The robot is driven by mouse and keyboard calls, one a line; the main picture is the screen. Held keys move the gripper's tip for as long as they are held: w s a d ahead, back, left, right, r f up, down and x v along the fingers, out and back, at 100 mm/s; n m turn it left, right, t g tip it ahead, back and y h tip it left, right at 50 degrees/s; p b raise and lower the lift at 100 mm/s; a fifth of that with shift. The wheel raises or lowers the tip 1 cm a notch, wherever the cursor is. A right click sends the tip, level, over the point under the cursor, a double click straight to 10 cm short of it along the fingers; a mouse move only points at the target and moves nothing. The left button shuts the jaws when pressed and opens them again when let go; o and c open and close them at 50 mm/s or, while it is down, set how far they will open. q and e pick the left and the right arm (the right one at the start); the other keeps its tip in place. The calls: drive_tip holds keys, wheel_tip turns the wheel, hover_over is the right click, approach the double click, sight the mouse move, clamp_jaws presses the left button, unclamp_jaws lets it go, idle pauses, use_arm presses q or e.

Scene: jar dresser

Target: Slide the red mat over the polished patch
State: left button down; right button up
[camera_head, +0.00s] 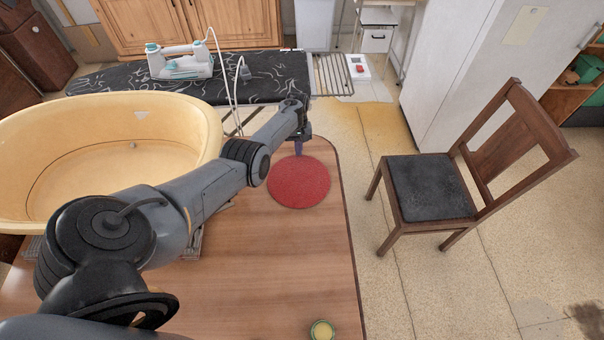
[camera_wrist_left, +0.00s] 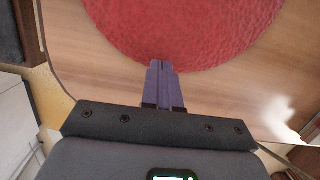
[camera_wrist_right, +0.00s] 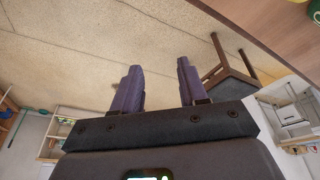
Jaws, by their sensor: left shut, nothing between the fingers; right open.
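The round red mat (camera_head: 299,182) lies flat on the wooden table (camera_head: 270,265), near its far right corner. My left gripper (camera_head: 299,147) is at the mat's far edge. In the left wrist view its shut fingers (camera_wrist_left: 160,66) meet the rim of the mat (camera_wrist_left: 185,25), with nothing between them; I cannot tell whether they press on it. A bright glossy area (camera_wrist_left: 285,122) shows on the wood there, beside the mat; I cannot tell whether it is the polished patch. My right gripper (camera_wrist_right: 155,80) is open and empty in its wrist view, over the floor beside the table.
A large cream tub (camera_head: 100,150) stands at the left. A dark ironing board (camera_head: 120,82) with an iron (camera_head: 180,62) is beyond the table. A wooden chair (camera_head: 430,190) stands right of it. A small round yellow-green thing (camera_head: 321,330) sits near the front edge. The wood before the mat is clear.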

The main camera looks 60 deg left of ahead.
sight(302, 180)
use_arm(q)
drive_tip(key=shift+w+d+r, duration=0.15)
drive_tip(key=shift+r+p, duration=0.2)
drive_tip(key=shift+p, duration=0.25)
drive_tip(key=d+p, duration=0.1)
drive_tip(key=s+d+p, duration=0.1)
drive_tip(key=d, duration=0.1)
drive_tip(key=s+d+p, duration=0.1)
drive_tip(key=d+p, duration=0.1)
drive_tip(key=shift+s, duration=0.2)
drive_tip(key=s+d, duration=0.1)
drive_tip(key=d+p, duration=0.1)
drive_tip(key=d, duration=0.1)
drive_tip(key=s+d+p, duration=0.1)
drive_tip(key=d, duration=0.1)
drive_tip(key=shift+s+d+f, duration=0.1)
drive_tip(key=shift+s+d, duration=0.1)
drive_tip(key=shift+s, duration=0.1)
drive_tip(key=shift+f+b, duration=0.3)
drive_tip(key=shift+f, duration=0.2)
drive_tip(key=shift+w+a+f, duration=0.1)
drive_tip(key=shift+a+f, duration=0.1)
drive_tip(key=shift+f, duration=0.25)
